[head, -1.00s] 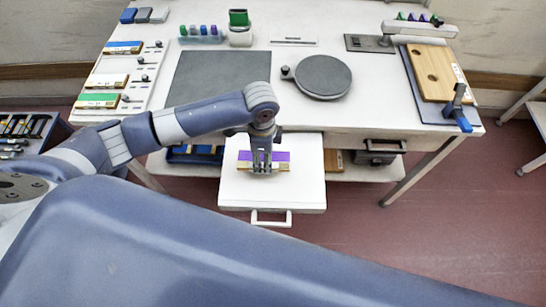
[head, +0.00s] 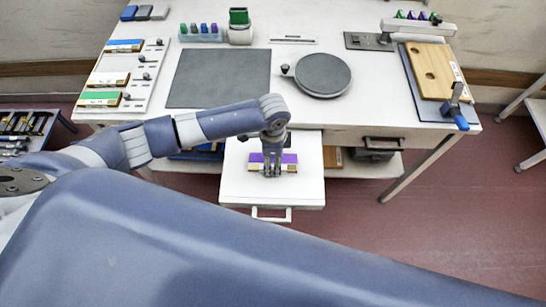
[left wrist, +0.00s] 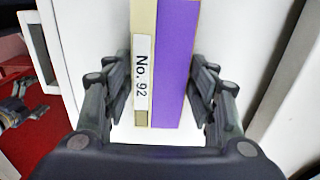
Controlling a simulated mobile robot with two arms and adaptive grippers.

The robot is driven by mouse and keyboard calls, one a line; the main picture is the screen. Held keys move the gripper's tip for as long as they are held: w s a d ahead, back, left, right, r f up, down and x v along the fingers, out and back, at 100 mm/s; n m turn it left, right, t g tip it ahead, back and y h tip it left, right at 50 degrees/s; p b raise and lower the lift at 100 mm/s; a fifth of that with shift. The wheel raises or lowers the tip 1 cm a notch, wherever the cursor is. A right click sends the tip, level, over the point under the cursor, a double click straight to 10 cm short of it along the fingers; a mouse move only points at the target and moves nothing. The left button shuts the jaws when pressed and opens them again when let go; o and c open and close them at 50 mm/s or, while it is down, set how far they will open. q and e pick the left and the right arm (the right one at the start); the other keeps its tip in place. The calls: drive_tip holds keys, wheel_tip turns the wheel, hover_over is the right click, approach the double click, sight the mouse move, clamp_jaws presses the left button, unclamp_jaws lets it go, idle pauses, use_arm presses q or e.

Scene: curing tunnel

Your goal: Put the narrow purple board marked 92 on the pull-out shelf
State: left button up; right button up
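The narrow purple board (head: 288,158) has a purple strip beside a cream strip. In the left wrist view the board (left wrist: 175,60) carries a label reading No. 92. My left gripper (head: 272,172) points down over the middle of the board, and its fingers (left wrist: 162,85) lie close along both sides of it. The board is over the white pull-out shelf (head: 235,190), low and inside its outline; I cannot tell whether its underside touches. The fingers hide the middle of the board in the head view. My right gripper is not in view.
The shelf's handle (head: 271,214) faces the front. The white table (head: 150,120) behind holds a grey mat (head: 219,78), a round turntable (head: 323,75) and a rack of coloured boards (head: 125,75). A wooden board (head: 432,72) lies at the right. The shelf around the purple board is clear.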

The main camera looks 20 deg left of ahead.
sight(273, 161)
use_arm(q)
drive_tip(key=shift+o, duration=0.8)
drive_tip(key=shift+r, duration=0.15)
wheel_tip(273, 161, up, 12)
drive_tip(key=b, duration=0.2)
